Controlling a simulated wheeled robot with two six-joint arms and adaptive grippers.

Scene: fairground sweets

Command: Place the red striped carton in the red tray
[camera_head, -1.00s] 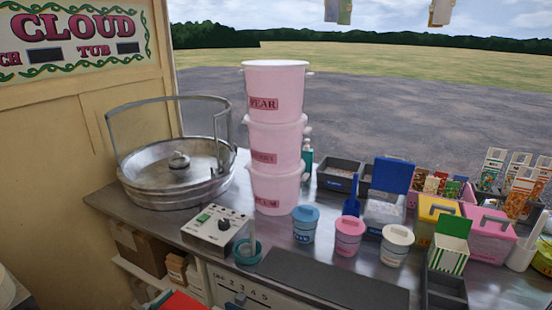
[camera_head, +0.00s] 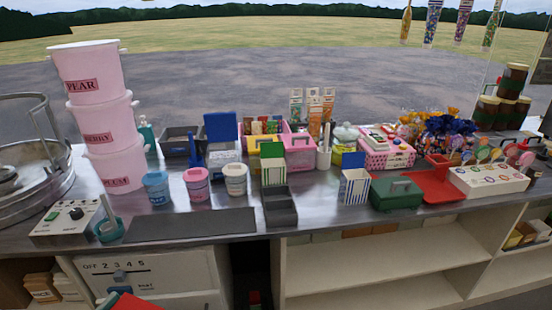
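The red tray (camera_head: 424,194) lies flat on the counter at the right, between the green box and a white box with coloured circles. A small red piece stands at its back edge. A plain red panel (camera_head: 132,304) with a thin green-grey edge shows at the bottom left, mostly cut off by the picture edge. I cannot tell whether it is part of the red striped carton; no red stripes show. A green striped carton (camera_head: 273,177) and a blue striped carton (camera_head: 354,190) stand open on the counter.
A green lidded box (camera_head: 396,195) stands left of the red tray, a white box (camera_head: 488,180) right of it. Lollipops and a pink box (camera_head: 388,156) are behind. Stacked pink tubs (camera_head: 110,140) stand at left. Open shelves (camera_head: 380,270) lie below the counter.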

